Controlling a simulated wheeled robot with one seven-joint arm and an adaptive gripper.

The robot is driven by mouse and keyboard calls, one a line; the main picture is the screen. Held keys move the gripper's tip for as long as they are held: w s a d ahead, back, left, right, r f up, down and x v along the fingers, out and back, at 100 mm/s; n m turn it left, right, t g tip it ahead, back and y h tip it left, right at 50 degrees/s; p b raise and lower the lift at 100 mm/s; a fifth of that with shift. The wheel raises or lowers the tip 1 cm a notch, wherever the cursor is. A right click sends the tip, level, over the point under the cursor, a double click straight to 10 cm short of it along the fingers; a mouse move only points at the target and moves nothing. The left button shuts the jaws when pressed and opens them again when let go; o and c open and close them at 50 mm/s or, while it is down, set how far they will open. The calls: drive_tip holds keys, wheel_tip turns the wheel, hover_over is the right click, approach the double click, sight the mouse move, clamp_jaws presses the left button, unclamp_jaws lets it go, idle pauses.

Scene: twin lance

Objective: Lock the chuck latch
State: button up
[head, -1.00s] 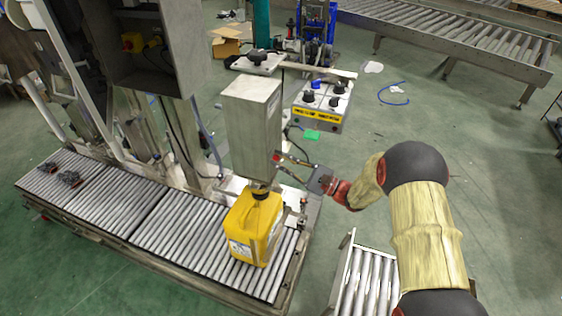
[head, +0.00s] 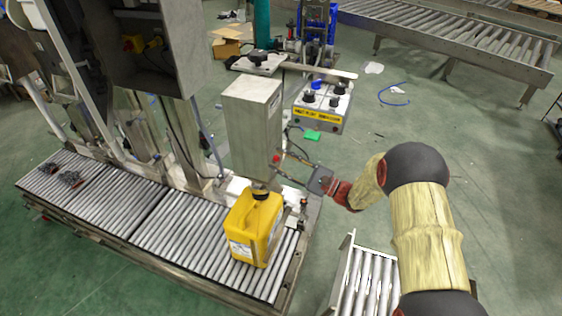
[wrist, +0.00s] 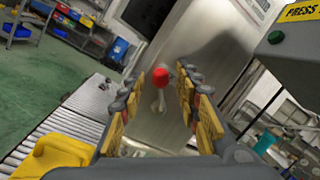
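The chuck latch shows as a small lever with a red knob (wrist: 160,76) on the metal housing (wrist: 168,40) in the wrist view. In the head view the red knob (head: 276,159) is on the right side of the upright metal housing (head: 252,118). My gripper (head: 286,163) reaches in from the right. In the wrist view my gripper (wrist: 162,84) is open, with one padded finger on each side of the knob. Gaps show between the knob and both fingers. Whether the knob lies fully between the fingertips in depth is hard to tell.
A yellow canister (head: 255,228) stands on the roller conveyor (head: 175,225) below the housing. A control box (head: 320,105) with knobs is above and right of my gripper. A short roller section (head: 362,285) is at the lower middle. Green floor is open to the right.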

drive_tip(key=v, duration=1.2)
idle(0.3)
